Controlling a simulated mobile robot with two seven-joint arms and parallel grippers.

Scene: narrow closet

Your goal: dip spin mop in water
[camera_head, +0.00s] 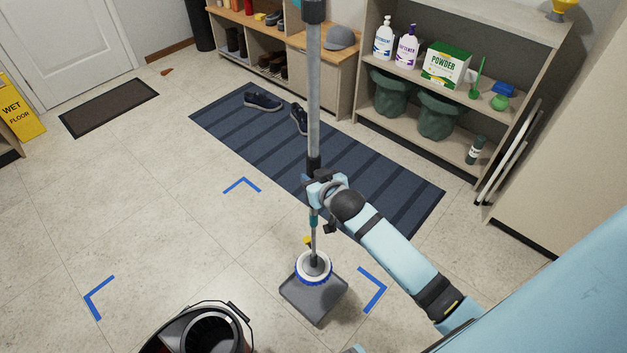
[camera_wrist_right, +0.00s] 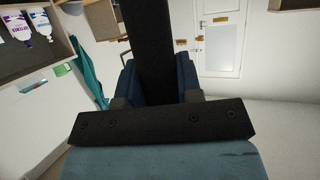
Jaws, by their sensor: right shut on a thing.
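The spin mop (camera_head: 313,90) stands about upright in the middle of the head view, its grey pole running out of the top of the picture. My right gripper (camera_head: 316,188) is shut on the dark grip section of the pole. In the right wrist view the black pole (camera_wrist_right: 151,50) passes between the fingers (camera_wrist_right: 155,95). The round blue-and-white mop head (camera_head: 314,268) is low, over a grey square plate (camera_head: 318,302); I cannot tell whether they touch. The dark bucket (camera_head: 216,330) with a round opening is cut off at the bottom edge. My left gripper is not in view.
Blue corner marks (camera_head: 98,296) lie on the tiled floor. A striped rug (camera_head: 225,118) with shoes is behind the mop. A shelf (camera_head: 450,92) with bottles, a powder box and dark green bins stands at the back right. Open floor lies left of the mop.

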